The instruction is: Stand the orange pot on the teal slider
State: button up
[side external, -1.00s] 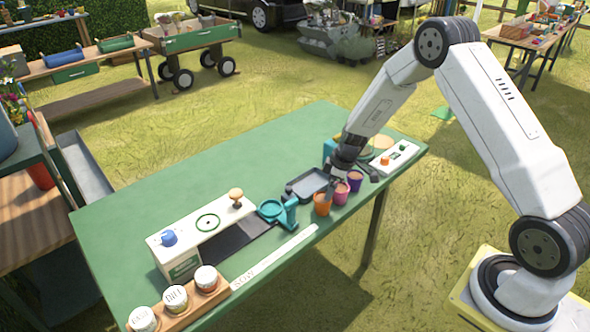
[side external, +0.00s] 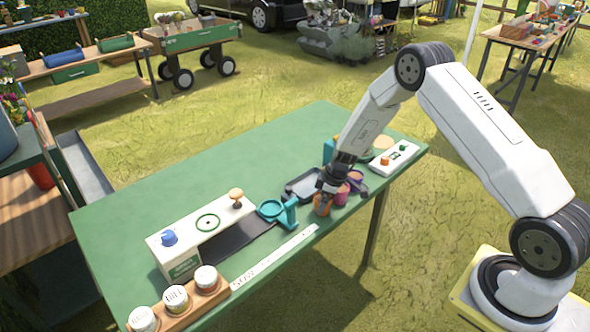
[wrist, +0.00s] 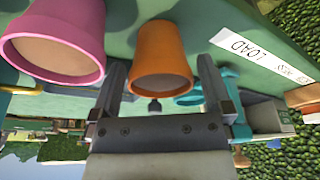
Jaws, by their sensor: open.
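The orange pot (side external: 321,209) stands upright on the green table near its front edge, and it also shows in the wrist view (wrist: 163,55). My gripper (side external: 327,191) is low at the pot. In the wrist view my gripper (wrist: 162,66) is open, with one finger on each side of the orange pot. I see a gap to the left finger; contact at the right finger I cannot tell. The teal slider (side external: 270,209), with a round ring and an upright handle, is just left of the pot. It is partly visible behind my right finger in the wrist view (wrist: 230,88).
A grey tray (side external: 303,186) lies behind. A white box (side external: 205,225) with a dark track stands left. A white label strip (side external: 275,256) runs along the front.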

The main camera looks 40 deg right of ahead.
jog(key=shift+w+a+f, duration=0.1)
jog(key=shift+f, duration=0.3)
jog(key=c, duration=1.3)
jog(key=shift+o, duration=0.2)
jog(key=shift+r, duration=0.2)
jog(key=shift+r, duration=0.55)
jog(key=s+a+r, duration=0.2)
jog(key=s+r, duration=0.9)
jog(key=s, duration=0.2)
jog(key=shift+s+a+r, duration=0.2)
jog(key=shift+s+r, duration=0.05)
jog(key=shift+s, duration=0.15)
